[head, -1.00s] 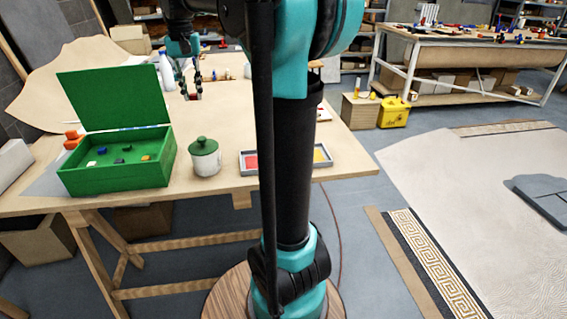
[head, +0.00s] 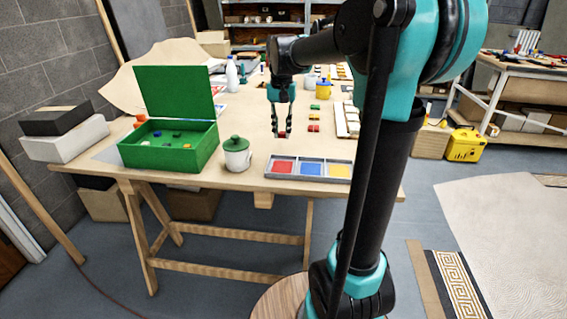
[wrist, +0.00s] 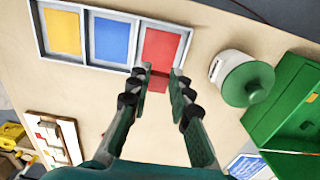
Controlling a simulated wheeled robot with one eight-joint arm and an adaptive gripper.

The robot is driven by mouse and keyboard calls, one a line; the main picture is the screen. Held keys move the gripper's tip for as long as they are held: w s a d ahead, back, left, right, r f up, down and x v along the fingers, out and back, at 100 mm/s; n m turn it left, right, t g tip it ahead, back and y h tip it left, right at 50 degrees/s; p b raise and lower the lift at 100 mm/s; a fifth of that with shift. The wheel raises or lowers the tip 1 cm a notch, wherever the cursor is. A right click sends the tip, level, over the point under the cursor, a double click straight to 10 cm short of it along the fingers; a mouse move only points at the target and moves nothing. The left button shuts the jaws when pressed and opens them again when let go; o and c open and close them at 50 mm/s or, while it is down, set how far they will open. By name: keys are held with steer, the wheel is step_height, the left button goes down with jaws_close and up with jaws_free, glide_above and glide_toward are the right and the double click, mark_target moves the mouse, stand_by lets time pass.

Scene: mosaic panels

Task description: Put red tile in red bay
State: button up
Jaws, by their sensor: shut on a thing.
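My gripper (head: 282,134) is shut on a small red tile (wrist: 157,84), which shows between the fingertips in the wrist view. In the head view the gripper hangs above the table behind the sorting tray (head: 311,179). The grey-rimmed tray has a red bay (head: 283,167), a blue bay (head: 311,169) and a yellow bay (head: 339,171). In the wrist view the red bay (wrist: 163,48) lies just beyond the fingertips, and the tile overlaps its near edge in the picture. I cannot tell the tile's height above the table.
A white jar with a green lid (head: 237,154) stands left of the tray. Further left is an open green box (head: 165,152) with small pieces inside. Several coloured tiles (head: 314,117) and a pale panel (head: 346,120) lie behind the tray. The table front is clear.

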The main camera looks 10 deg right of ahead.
mark_target(282, 169)
step_height(282, 169, down, 12)
steer(key=shift+f, duration=0.1)
stand_by(0.4)
steer(key=o, duration=0.9)
steer(key=shift+c, duration=0.2)
step_height(282, 169, up, 12)
steer(key=shift+r, duration=0.1)
